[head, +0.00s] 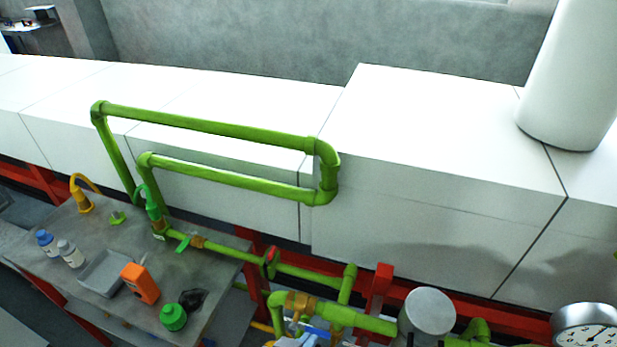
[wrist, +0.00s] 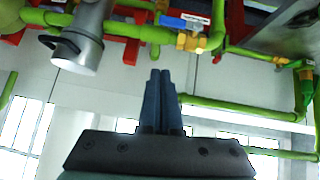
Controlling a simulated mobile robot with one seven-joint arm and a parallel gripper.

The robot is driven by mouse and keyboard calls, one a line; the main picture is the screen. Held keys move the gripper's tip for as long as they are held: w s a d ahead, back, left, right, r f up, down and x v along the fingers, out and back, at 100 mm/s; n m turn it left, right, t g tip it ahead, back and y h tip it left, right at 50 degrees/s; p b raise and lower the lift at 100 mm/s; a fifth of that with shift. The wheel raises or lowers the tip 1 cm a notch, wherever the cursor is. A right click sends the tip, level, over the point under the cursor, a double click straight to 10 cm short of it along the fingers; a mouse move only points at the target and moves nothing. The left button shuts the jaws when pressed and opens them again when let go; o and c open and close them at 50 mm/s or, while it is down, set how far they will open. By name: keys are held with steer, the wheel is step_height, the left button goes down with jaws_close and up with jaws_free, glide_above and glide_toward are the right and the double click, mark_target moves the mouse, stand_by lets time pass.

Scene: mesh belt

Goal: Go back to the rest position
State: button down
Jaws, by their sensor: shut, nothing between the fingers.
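My gripper (wrist: 160,74) shows in the wrist view, with its two dark fingers together and nothing between them. The fingertips stand in front of pale panels, below a brass valve (wrist: 190,41) with a blue handle (wrist: 184,20) in that picture. They look apart from the pipes, though the distance is hard to judge. I cannot make out my gripper clearly in the head view.
Green pipes (head: 220,127) rise against white casings (head: 440,130). A metal cylinder (head: 428,312) and gauge (head: 588,328) stand at lower right.

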steer(key=w+a+r+n+t+y+b, duration=0.1)
steer(key=w+r+t+b, duration=0.3)
steer(key=r, duration=0.9)
steer(key=w+r+t+y+b, duration=0.1)
steer(key=w+r+t, duration=0.55)
steer(key=r, duration=0.55)
steer(key=s+r+n+t+b, duration=0.1)
steer(key=s+r+t, duration=0.3)
steer(key=r, duration=0.7)
steer(key=s+d+r+n+t+y+b, duration=0.1)
steer(key=s+r+t, duration=0.3)
steer(key=r, duration=0.8)
steer(key=s+b, duration=0.1)
steer(key=s, duration=0.1)
steer(key=shift+s+d+r+t+y, duration=0.25)
steer(key=shift+s+d+t+y, duration=0.05)
steer(key=shift+s+t, duration=0.1)
